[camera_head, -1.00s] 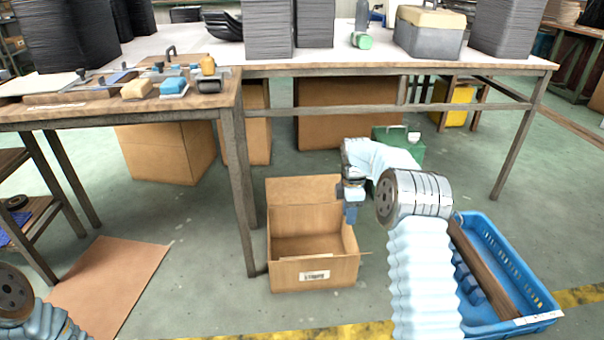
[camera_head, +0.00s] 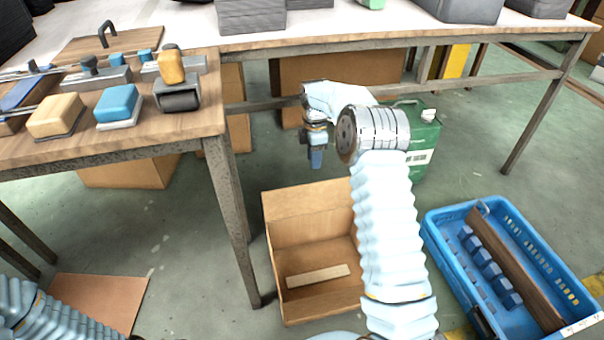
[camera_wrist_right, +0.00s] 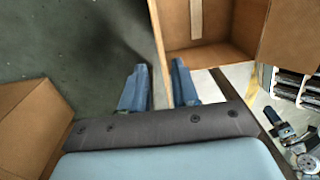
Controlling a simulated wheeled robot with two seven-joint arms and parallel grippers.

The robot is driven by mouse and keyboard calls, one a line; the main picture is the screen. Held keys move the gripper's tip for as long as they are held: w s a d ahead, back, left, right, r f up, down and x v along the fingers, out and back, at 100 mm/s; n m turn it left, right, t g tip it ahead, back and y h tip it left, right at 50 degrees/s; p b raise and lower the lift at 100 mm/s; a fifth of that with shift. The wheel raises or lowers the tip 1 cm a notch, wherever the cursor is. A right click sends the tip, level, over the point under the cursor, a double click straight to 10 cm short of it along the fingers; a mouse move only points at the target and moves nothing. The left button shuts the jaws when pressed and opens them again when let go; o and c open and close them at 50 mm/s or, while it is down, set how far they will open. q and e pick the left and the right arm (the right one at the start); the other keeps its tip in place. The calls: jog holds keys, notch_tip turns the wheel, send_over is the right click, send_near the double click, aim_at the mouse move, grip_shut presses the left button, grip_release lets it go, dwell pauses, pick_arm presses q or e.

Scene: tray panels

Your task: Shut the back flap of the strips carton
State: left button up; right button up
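The strips carton (camera_head: 345,300) stands on the floor, open at the top, with a pale strip (camera_head: 317,275) lying inside. Its back flap (camera_head: 305,215) stands up and open at the rear. My right gripper (camera_head: 316,160) points down above and behind that flap, apart from it as far as the head view shows. In the right wrist view, the gripper (camera_wrist_right: 159,68) has its fingers spread and empty. A thin cardboard edge (camera_wrist_right: 157,40) runs toward the gap between them, and whether it touches is unclear. My right arm hides the carton's right side. My left gripper is out of view.
A blue crate (camera_head: 440,225) with a brown board and blue blocks stands right of the carton. A green can (camera_head: 425,150) stands behind my right arm. A table leg (camera_head: 235,220) is close on the carton's left. A cardboard sheet (camera_head: 100,300) lies farther left.

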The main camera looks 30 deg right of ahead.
jog(key=b, duration=0.1)
send_near(312, 198)
jog(key=f, duration=0.5)
jog(key=shift+d+f, duration=0.15)
jog(key=shift+d, duration=0.05)
grip_shut()
dwell(1.2)
